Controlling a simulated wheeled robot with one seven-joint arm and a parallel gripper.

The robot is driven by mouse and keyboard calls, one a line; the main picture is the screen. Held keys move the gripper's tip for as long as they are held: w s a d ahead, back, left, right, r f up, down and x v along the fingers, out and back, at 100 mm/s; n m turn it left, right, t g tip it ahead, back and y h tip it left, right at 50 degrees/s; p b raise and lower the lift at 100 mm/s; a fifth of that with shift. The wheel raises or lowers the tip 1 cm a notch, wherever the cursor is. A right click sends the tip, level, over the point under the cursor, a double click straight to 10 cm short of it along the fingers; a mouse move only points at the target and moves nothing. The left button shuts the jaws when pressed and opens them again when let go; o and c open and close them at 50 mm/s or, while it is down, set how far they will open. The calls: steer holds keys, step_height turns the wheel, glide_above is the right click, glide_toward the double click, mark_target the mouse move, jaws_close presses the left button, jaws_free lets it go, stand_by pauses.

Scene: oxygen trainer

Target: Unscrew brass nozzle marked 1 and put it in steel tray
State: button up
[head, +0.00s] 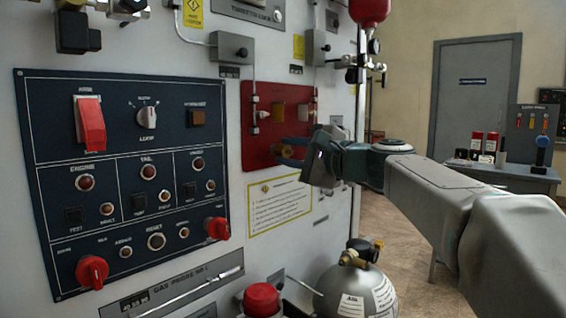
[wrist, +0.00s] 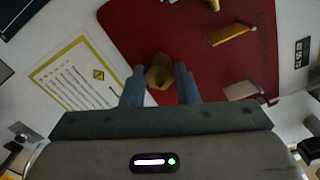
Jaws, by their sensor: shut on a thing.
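A brass nozzle (wrist: 159,73) sits at the red panel, between the two fingers of my gripper (wrist: 160,88) in the wrist view. My gripper (head: 291,149) also shows in the head view, reaching in from the right to the lower part of the red panel (head: 262,98). The fingers are shut on the nozzle, which still touches the panel as far as I can see. The number on the nozzle is not readable. A second brass-coloured fitting (head: 279,113) is higher on the panel. I cannot make out a steel tray in either view.
A dark blue switch panel (head: 118,243) with red knobs is left of the red panel. A grey gas cylinder (head: 372,296) stands below my arm. A bench (head: 500,172) with several small items stands at the back right. Open floor lies between.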

steer(key=shift+f, duration=0.1)
steer(key=shift+f+n+b, duration=0.25)
steer(key=shift+n+b, duration=0.75)
steer(key=shift+b, duration=0.25)
steer(key=shift+r+n+b, duration=0.25)
steer(key=shift+n+b, duration=0.15)
steer(key=shift+n, duration=0.4)
steer(key=shift+f+n+b, duration=0.25)
steer(key=shift+n+b, duration=0.35)
steer(key=shift+b, duration=0.35)
steer(key=shift+n+b, duration=0.7)
steer(key=shift+n, duration=0.1)
steer(key=shift+r+n, duration=0.25)
steer(key=shift+n, duration=0.05)
